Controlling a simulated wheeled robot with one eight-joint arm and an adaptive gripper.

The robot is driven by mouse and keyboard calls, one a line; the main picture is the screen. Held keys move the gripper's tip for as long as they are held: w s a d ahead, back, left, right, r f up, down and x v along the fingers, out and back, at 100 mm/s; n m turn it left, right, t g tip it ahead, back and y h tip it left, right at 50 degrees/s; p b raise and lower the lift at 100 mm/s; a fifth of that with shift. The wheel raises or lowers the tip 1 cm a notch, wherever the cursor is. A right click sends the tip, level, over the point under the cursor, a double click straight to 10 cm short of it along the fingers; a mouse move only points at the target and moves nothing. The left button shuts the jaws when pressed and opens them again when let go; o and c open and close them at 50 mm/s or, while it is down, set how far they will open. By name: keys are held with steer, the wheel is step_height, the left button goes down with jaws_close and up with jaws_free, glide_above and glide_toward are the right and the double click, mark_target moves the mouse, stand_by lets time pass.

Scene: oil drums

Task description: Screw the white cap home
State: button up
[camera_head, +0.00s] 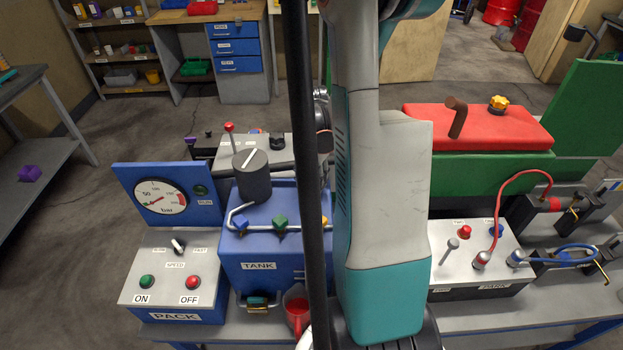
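I cannot make out the white cap in this view; it may be hidden behind my arm or below the frame. My arm comes down through the middle of the picture, and its lower end is cut off by the bottom edge, so my gripper's fingers are not in view. The blue box marked TANK (258,264) stands left of my arm, with a dark round cylinder with a white line (252,176) above it. A red jug (297,311) sits low in front of the tank, beside a small pale shape at the bottom edge that I cannot identify.
The PACK box (174,290) with ON and OFF buttons stands left, below a pressure gauge (160,197). A white-topped switch box (474,259) with red and blue cables stands right. Behind it is a red-lidded green box (478,128). Shelves line the back.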

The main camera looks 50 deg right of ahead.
mark_target(312, 178)
steer(key=shift+s+a+f+b, duration=0.15)
steer(key=shift+f+b, duration=0.1)
steer(key=shift+b, duration=0.05)
stand_by(0.5)
steer(key=o, duration=1.1)
steer(key=shift+o, duration=0.2)
steer(key=shift+r, duration=0.1)
step_height(312, 178, up, 12)
steer(key=shift+c, duration=0.2)
